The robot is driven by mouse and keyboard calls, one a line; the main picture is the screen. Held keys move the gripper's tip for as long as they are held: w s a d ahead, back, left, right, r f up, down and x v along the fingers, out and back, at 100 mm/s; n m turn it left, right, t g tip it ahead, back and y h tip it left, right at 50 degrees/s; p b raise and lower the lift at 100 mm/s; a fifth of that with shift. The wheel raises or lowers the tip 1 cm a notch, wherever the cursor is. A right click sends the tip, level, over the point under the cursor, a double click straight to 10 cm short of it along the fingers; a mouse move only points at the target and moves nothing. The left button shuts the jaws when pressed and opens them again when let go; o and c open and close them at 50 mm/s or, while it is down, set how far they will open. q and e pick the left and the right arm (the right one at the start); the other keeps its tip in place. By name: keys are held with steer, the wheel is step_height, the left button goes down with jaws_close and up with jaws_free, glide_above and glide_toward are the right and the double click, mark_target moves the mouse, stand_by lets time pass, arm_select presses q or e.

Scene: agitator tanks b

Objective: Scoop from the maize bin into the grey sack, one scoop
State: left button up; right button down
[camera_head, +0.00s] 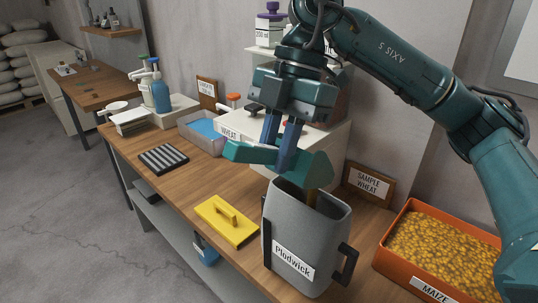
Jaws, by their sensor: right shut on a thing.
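The grey sack (283,222), labelled "Plodwick", stands open and upright on the wooden bench, with a dark handle on its right side. My right gripper (279,150) is shut on a teal scoop (313,170) and holds it above the sack's mouth. The scoop's bowl is tilted down to the right. A narrow brownish-yellow streak shows below it at the sack's opening; it looks like falling grain, but I cannot be sure. The sack's inside is mostly hidden. The orange maize bin (392,262), full of yellow grain, stands at the right. My left gripper is not in view.
A yellow block with a handle (227,220) lies left of the sack. A dark ribbed rack (163,158) and blue pump bottle (161,95) stand farther left.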

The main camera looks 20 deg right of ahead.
steer(key=shift+w+d+r+y, duration=0.25)
steer(key=shift+d+r+y, duration=0.2)
steer(key=shift+d+y, duration=0.05)
steer(key=shift+w+d+r+g+y+p, duration=0.25)
steer(key=shift+d+r+g+y+p, duration=0.25)
steer(key=shift+d+y+p, duration=0.15)
steer(key=shift+w+d+r+y+p, duration=0.3)
steer(key=shift+d+r+y+p, duration=0.15)
steer(key=shift+d+y+p, duration=0.2)
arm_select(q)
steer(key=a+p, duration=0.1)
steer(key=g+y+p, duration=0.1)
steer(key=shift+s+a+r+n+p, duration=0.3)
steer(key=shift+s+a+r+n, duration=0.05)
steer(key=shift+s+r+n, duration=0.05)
arm_select(e)
steer(key=d+y, duration=0.1)
steer(key=w+d+r+g+y, duration=0.1)
steer(key=d, duration=0.1)
steer(key=shift+w+d+r+g+y, duration=0.2)
steer(key=shift+g+y, duration=0.1)
steer(key=shift+y, duration=0.1)
